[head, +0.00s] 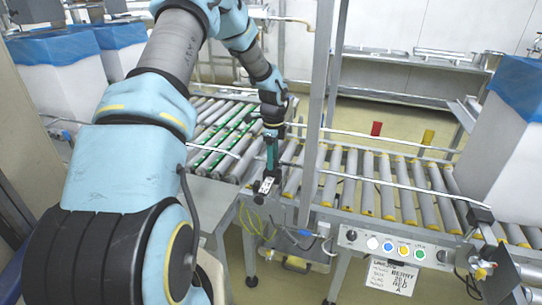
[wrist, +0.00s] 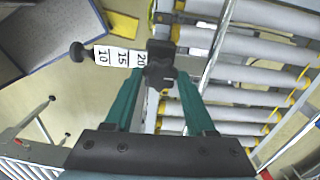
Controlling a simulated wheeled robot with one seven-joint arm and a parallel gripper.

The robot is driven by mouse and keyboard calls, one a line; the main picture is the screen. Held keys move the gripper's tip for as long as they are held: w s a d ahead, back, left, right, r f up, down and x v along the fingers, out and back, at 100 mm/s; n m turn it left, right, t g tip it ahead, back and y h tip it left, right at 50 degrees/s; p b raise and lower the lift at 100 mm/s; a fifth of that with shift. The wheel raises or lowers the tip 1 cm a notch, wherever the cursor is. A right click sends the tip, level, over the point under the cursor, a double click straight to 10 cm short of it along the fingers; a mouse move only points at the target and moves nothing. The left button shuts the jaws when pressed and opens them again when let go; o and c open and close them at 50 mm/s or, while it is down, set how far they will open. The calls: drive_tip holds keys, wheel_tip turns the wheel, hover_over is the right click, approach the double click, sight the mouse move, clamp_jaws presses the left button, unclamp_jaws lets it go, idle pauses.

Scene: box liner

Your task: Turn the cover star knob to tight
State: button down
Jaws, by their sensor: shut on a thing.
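The black star knob (wrist: 160,58) sits at the right end of a white scale strip (wrist: 119,57) marked 10, 15 and 20 in the wrist view. My gripper (wrist: 161,73) has its two teal fingers on either side of the knob, shut on it. In the head view my gripper (head: 270,172) points down at the rail end by the roller conveyor, over the small white scale plate (head: 266,186). The knob is mostly hidden there by the fingers. I cannot tell from the frames how tight the knob is.
A black ball knob (wrist: 77,52) stands at the strip's left end. The roller conveyor (head: 375,188) runs to the right, with an upright metal post (head: 318,110) close to my gripper. A button panel (head: 395,245) is at the front. Yellow wires (head: 257,222) hang below.

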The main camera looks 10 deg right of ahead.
drive_tip(key=shift+s+a+f+m, duration=0.15)
drive_tip(key=shift+a+m, duration=0.05)
drive_tip(key=shift+m, duration=0.1)
drive_tip(key=shift+c, duration=1.1)
unclamp_jaws()
drive_tip(key=shift+d, duration=0.1)
drive_tip(key=shift+r, duration=0.4)
wheel_tip(320, 180, up, 10)
drive_tip(key=b, duration=0.2)
drive_tip(key=shift+r, duration=0.2)
